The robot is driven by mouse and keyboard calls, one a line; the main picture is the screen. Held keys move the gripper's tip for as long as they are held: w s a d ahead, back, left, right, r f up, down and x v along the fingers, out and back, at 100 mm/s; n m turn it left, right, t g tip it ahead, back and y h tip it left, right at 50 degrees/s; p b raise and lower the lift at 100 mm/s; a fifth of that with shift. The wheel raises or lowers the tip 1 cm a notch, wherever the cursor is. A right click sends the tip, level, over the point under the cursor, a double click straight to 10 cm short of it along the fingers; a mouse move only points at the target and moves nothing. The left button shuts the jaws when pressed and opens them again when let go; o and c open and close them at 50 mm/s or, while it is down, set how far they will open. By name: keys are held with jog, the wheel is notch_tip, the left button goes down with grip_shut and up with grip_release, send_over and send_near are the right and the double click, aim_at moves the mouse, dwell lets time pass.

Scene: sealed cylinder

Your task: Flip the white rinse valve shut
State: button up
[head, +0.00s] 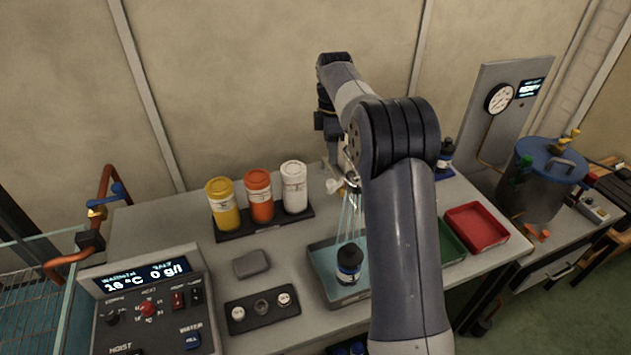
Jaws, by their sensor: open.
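The white rinse valve (333,186) appears as a small white lever at the back of the table, just left of my arm. Streams of water (350,215) fall below it into a blue-grey tray (321,269). A dark bottle with a white-and-blue label (349,263) stands in the tray under the streams. My gripper (346,170) points down just above and beside the valve. It is open, with its fingertips small and partly hidden by my arm. I cannot tell whether it touches the valve.
Yellow (222,204), orange (259,195) and white (293,187) jars stand in a rack to the left. A control panel (150,300) is at front left. Red (476,228) and green (451,243) trays lie right of my arm. A metal cylinder with a blue lid (543,182) stands far right.

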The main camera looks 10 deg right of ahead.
aim_at(332, 181)
jog(key=f, duration=0.5)
jog(key=f+p, duration=0.1)
jog(key=f, duration=0.4)
jog(key=shift+d+f, duration=0.2)
jog(key=shift+f, duration=0.05)
jog(key=shift+c, duration=0.6)
grip_shut()
